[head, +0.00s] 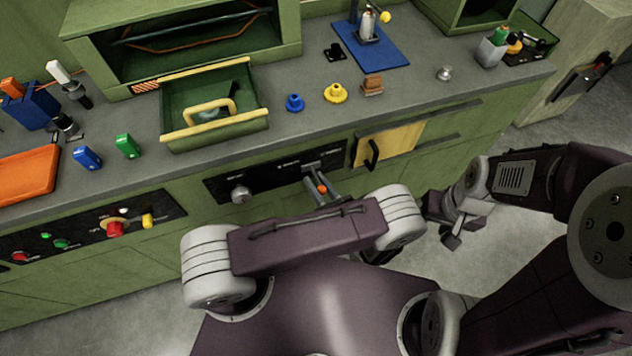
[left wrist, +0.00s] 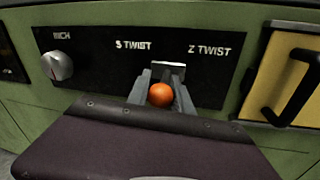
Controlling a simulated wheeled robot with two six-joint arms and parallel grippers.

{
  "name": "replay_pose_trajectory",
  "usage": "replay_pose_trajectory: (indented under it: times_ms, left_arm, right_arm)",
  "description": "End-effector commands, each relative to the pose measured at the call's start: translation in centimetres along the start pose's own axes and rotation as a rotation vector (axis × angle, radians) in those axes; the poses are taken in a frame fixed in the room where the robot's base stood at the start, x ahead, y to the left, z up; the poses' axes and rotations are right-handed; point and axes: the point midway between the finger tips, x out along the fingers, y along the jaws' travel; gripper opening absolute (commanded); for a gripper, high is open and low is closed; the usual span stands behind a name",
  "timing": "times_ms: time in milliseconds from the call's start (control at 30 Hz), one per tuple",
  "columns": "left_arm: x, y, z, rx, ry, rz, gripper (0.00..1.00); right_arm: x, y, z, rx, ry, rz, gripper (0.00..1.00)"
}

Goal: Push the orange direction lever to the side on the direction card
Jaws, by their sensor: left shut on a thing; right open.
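The direction card is a black panel (head: 268,178) on the green cabinet front; it also shows in the left wrist view (left wrist: 105,68), with the labels S TWIST on the left and Z TWIST on the right. The orange lever knob (left wrist: 160,95) stands between the two labels, and in the head view (head: 322,188) it sits between my fingers. My left gripper (head: 321,187) is shut on the orange lever, one finger on each side of the knob. The lever's stem is mostly hidden by the fingers. My right gripper (head: 453,232) is open and empty, low over the floor to the right.
A grey knob (left wrist: 57,66) marked INCH sits left on the same panel. A yellow cabinet door (head: 392,143) with a black handle is just right of it. An open green drawer (head: 214,128) juts out above the panel. Buttons (head: 115,229) are on another panel at left.

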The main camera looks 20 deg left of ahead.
Motion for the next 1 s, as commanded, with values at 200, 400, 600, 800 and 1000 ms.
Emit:
replay_pose_trajectory:
  times_ms: [200,400,600,800,1000]
  left_arm:
    - [0.1,0.5,-0.2,0.007,0.003,0.013,0.0]
    - [0.2,0.5,-0.2,0.008,0.003,0.014,0.0]
    - [0.2,0.5,-0.3,0.008,0.004,0.014,0.0]
    - [0.2,0.5,-0.3,0.008,0.004,0.014,0.0]
    - [0.2,0.2,-0.7,0.002,0.016,0.078,0.0]
  right_arm:
    - [0.0,0.0,0.0,0.0,0.0,0.0,0.45]
    - [0.0,0.0,0.0,0.0,0.0,0.0,0.45]
    - [0.0,0.0,0.0,0.0,0.0,0.0,0.45]
    - [0.0,0.0,0.0,0.0,0.0,0.0,0.45]
    - [1.3,0.0,0.1,0.0,0.0,0.0,0.45]
